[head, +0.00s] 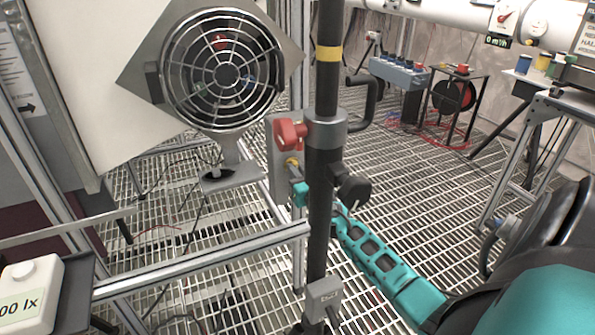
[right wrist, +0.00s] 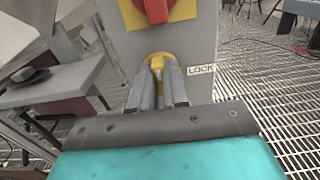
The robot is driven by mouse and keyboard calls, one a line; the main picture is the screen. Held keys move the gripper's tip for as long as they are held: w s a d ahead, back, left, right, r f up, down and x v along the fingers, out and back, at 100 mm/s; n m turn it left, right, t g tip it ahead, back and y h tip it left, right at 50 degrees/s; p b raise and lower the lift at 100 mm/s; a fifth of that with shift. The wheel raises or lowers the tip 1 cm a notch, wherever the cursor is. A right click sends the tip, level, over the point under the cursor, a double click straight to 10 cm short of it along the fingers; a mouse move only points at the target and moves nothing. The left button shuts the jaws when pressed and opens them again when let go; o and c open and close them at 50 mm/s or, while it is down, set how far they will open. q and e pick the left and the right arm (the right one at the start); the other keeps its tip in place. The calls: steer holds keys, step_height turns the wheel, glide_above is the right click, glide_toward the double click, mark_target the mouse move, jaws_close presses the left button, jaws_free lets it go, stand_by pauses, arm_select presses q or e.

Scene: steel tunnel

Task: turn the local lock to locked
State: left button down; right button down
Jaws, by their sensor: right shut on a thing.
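The local lock (right wrist: 157,58) is a small yellow round part with a metal piece at its middle, on a grey upright panel (right wrist: 205,35). A white label reading LOCK (right wrist: 201,69) is to its right. In the head view the yellow lock (head: 292,161) sits below a red knob, partly hidden by the gripper and a black post. My right gripper (right wrist: 174,88) is shut on the lock, a grey finger on each side. It also shows in the head view (head: 298,183), partly behind the post. The fingers hide the lock's lower part. My left gripper is not in view.
A red rotary knob (right wrist: 152,10) on a yellow plate is just above the lock. A black post (head: 321,200) with a yellow band stands close in front. A round caged fan (head: 222,70) is at upper left. Open grated floor (head: 430,190) lies to the right.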

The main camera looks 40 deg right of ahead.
steer(key=shift+m, duration=0.3)
steer(key=m, duration=1.7)
steer(key=shift+d+f, duration=0.2)
steer(key=shift+m, duration=0.3)
steer(key=c, duration=1.1)
jaws_free()
steer(key=shift+s, duration=0.1)
